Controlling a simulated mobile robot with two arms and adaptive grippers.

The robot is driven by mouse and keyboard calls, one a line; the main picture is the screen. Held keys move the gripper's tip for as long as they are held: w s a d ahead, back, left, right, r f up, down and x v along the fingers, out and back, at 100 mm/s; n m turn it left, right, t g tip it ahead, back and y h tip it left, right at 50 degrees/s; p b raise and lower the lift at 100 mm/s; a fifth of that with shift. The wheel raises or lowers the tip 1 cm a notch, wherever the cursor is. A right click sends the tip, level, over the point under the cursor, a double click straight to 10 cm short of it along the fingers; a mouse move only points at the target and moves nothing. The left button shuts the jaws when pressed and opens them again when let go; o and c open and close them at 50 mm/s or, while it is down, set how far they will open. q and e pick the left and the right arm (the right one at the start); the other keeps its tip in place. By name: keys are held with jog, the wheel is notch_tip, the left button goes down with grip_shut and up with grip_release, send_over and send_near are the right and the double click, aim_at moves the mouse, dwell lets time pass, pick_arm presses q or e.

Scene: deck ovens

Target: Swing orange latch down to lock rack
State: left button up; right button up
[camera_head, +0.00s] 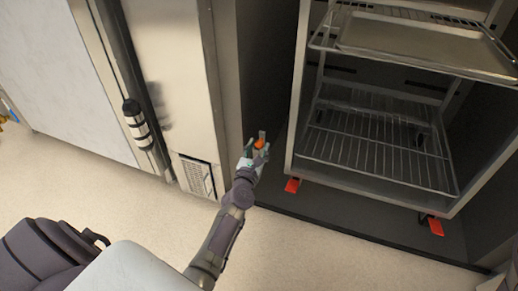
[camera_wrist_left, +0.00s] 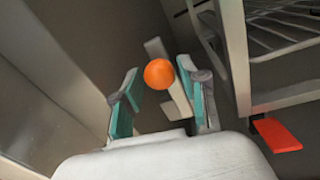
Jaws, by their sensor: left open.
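The orange latch knob (camera_head: 259,144) shows at the left side of the oven opening, beside the rack. In the left wrist view the round orange knob (camera_wrist_left: 159,74) sits on a light metal bar (camera_wrist_left: 179,102). My left gripper (camera_head: 257,158) is open, its teal-padded fingers on either side of the knob in the left wrist view (camera_wrist_left: 160,98). I cannot tell whether either finger touches the latch. The rack (camera_head: 298,88) stands inside the dark oven chamber. My right gripper is not in view.
The rack holds a metal tray (camera_head: 420,45) above a wire shelf (camera_head: 375,150). Red pedals (camera_head: 292,185) (camera_head: 436,227) sit at its feet. A steel panel (camera_head: 170,75) with a vent (camera_head: 197,177) stands left of the opening. The floor (camera_head: 100,190) in front is clear.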

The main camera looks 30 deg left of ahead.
pick_arm(q)
jog(key=shift+w+a, duration=0.15)
jog(key=shift+w, duration=0.5)
grip_shut()
